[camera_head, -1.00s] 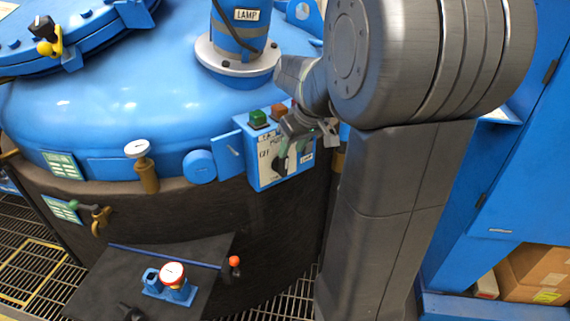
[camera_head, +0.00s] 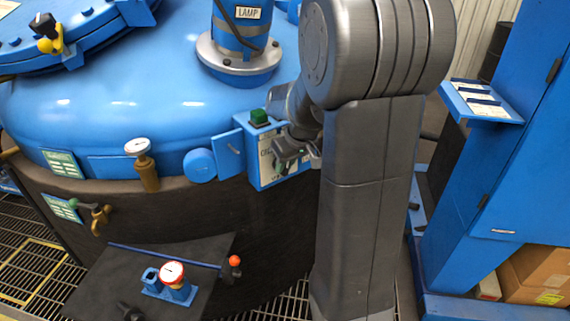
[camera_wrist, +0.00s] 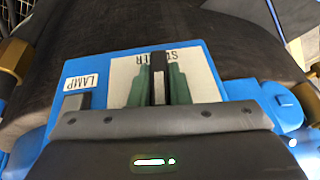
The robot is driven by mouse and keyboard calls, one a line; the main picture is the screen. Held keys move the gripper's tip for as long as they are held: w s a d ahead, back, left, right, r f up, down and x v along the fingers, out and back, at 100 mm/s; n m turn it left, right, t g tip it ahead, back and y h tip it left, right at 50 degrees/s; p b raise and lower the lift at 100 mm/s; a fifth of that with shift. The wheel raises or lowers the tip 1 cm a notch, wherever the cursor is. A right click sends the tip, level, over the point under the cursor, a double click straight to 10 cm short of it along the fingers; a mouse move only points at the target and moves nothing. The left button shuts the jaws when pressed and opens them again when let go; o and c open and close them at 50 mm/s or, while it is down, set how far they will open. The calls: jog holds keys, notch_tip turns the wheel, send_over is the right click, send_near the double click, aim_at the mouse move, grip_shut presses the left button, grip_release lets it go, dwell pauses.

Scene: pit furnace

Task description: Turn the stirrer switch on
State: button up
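The switch box (camera_head: 239,148) is a blue box on the side of the blue furnace vessel, with a pale panel on its front. In the wrist view, the STIRRER label reads upside down on the pale plate (camera_wrist: 207,82). The black stirrer switch handle (camera_wrist: 159,68) stands upright in the picture there. My gripper (camera_wrist: 159,85) has its two green fingers on either side of the handle, with no clear gap showing.
A green button (camera_head: 259,116) is on top of the box. A LAMP label (camera_wrist: 82,82) and a dark switch sit beside the stirrer plate. The lamp tube (camera_head: 238,40) rises behind the box. A gauge on a brass fitting (camera_head: 146,165) stands to the left. A blue cabinet (camera_head: 530,150) is at right.

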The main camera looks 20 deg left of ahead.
grip_shut()
jog(key=shift+w+d+m+g+y, duration=0.15)
jog(key=shift+m+g+y, duration=0.25)
jog(key=shift+g+y, duration=0.65)
jog(key=shift+f+m+g+y, duration=0.1)
jog(key=shift+m+g+y, duration=0.3)
jog(key=shift+g, duration=0.6)
jog(key=shift+m+g+y, duration=0.1)
jog(key=shift+g+y, duration=0.45)
jog(key=shift+g, duration=0.4)
jog(key=o, duration=0.7)
grip_release()
jog(key=shift+w, duration=0.1)
